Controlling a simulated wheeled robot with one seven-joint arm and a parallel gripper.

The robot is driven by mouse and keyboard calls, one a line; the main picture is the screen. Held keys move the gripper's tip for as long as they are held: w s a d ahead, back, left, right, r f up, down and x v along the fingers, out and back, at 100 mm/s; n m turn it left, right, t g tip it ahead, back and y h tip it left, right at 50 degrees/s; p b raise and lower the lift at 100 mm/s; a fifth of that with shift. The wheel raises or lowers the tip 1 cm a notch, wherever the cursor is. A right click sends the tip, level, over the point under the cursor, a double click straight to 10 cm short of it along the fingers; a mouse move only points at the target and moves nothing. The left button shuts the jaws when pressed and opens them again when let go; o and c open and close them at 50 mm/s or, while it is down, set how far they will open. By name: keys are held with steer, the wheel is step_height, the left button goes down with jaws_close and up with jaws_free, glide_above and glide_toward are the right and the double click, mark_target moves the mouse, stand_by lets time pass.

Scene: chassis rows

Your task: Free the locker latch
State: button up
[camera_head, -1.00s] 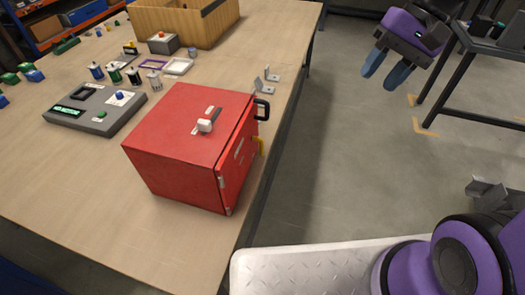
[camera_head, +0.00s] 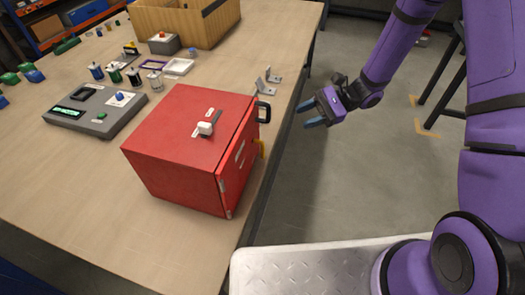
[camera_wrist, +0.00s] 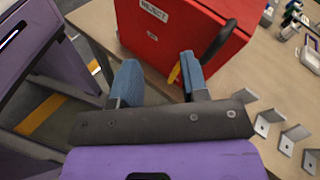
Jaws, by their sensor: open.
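The red locker (camera_head: 175,145) stands on the wooden table near its right edge. A white latch knob (camera_head: 205,128) sits on its top, by a short dark slot. Its door side faces right, with a black handle (camera_head: 263,111) and a yellow part (camera_head: 260,148). In the wrist view the locker (camera_wrist: 170,35) shows a "REJECT" label, the black handle (camera_wrist: 219,39) and the yellow part (camera_wrist: 174,73). My gripper (camera_head: 308,114) is open and empty, right of the locker and past the table edge. Its blue fingers (camera_wrist: 160,80) point toward the door side. The latch top is hidden in the wrist view.
Metal angle brackets (camera_head: 267,80) stand on the table behind the locker. A grey control box (camera_head: 95,110) with a green display lies to its left. Several small canisters, a wooden crate (camera_head: 180,22) and a white tray (camera_head: 178,67) are farther back. Open floor lies right of the table.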

mark_target(262, 151)
step_height(262, 151, down, 18)
steer(key=w+a+m+t+y, duration=0.25)
steer(key=m+t, duration=0.35)
steer(key=m, duration=0.3)
steer(key=shift+y, duration=0.25)
steer(key=a, duration=0.9)
steer(key=shift+w+a, duration=0.25)
steer(key=shift+w, duration=0.15)
steer(key=shift+c, duration=0.5)
jaws_close()
